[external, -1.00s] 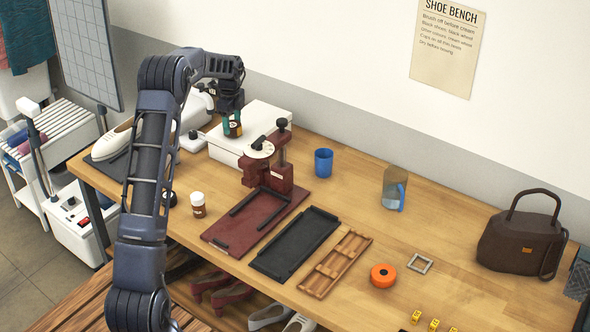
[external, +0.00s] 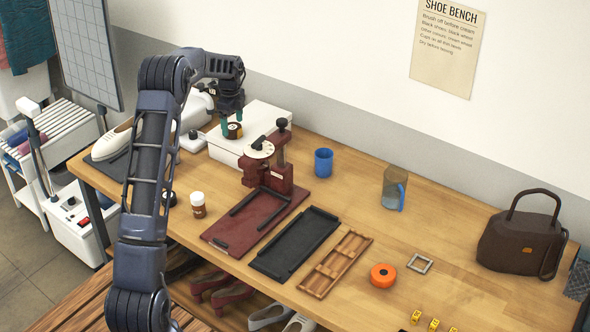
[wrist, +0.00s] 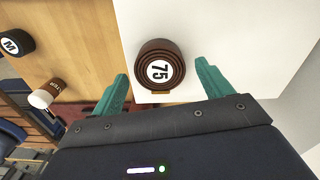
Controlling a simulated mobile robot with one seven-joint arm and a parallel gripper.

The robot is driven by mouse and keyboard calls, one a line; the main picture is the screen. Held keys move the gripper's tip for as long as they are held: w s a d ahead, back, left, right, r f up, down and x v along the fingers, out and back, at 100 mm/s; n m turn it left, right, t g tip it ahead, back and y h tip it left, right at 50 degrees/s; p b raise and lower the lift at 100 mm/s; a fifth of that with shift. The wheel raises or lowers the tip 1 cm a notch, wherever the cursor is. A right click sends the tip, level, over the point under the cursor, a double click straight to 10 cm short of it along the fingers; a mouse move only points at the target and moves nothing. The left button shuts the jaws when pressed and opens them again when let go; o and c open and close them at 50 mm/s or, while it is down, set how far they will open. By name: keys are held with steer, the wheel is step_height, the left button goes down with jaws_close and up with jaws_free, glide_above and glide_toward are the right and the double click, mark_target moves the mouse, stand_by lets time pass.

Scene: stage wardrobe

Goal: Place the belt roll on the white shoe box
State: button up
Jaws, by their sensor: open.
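The belt roll (external: 234,131), a brown coil with a white "75" disc on it, rests on top of the white shoe box (external: 263,116), near its left edge. In the wrist view the belt roll (wrist: 160,67) lies flat on the white lid (wrist: 215,30), with its disc facing my camera. My gripper (external: 232,119) is just above the roll. In the wrist view its two green fingers (wrist: 164,86) are spread wide, with a clear gap to the roll on both sides. Nothing is held.
A dark red press (external: 277,165) stands close in front of the box. A brown bottle with a white cap (external: 198,205) and a dark tin marked "M" (wrist: 12,42) are to the left. A blue cup (external: 323,162) is to the right.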

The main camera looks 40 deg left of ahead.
mark_target(232, 127)
step_height(232, 127, up, 11)
steer(key=s+d+r+n+t, duration=0.1)
steer(key=s+d+r+n, duration=0.3)
steer(key=s+d+r, duration=0.55)
steer(key=s+d+r+n+t, duration=0.1)
steer(key=s+d+r+n, duration=0.2)
steer(key=s+d+r, duration=0.7)
steer(key=s+d+f+n+t, duration=0.1)
steer(key=s+d+f+n, duration=0.2)
steer(key=s, duration=0.8)
steer(key=s+d+f+n, duration=0.3)
steer(key=s+d, duration=0.5)
steer(key=s, duration=0.2)
steer(key=s+d+f+n+t, duration=0.1)
steer(key=s+d, duration=0.4)
steer(key=s, duration=0.6)
step_height(232, 127, down, 3)
steer(key=shift+s+d+r+n+t, duration=0.1)
steer(key=shift+s+d+n+t, duration=0.15)
steer(key=shift+n, duration=0.65)
